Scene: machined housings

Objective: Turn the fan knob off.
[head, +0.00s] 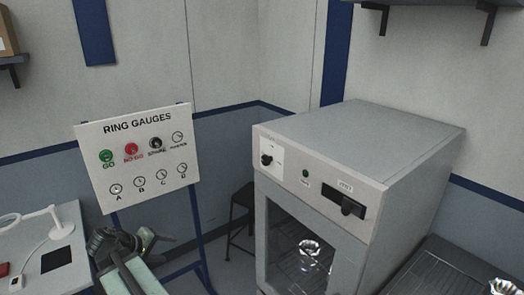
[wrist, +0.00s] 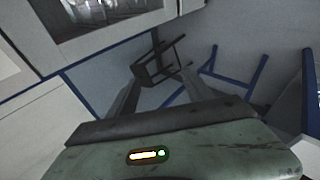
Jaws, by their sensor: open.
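A grey oven-like cabinet (head: 338,136) stands right of centre in the head view. On its front panel, at the left, is a small round black knob (head: 266,160) on a white plate. Farther right is a black block-like control or latch (head: 345,203) under a small label. The lettering is too small to read, so I cannot tell which is marked fan. My gripper (head: 124,241) is low at left, in front of the gauge board and well apart from the cabinet. In the wrist view my gripper (wrist: 165,82) has its two fingers spread, with nothing between them.
A small green lamp (head: 305,173) sits between the controls. A glass door (head: 298,250) shows shiny parts inside. A ring gauge board (head: 130,130) stands left, a dark stool (head: 240,212) between it and the cabinet. A bench (head: 65,225) with a lamp is lower left.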

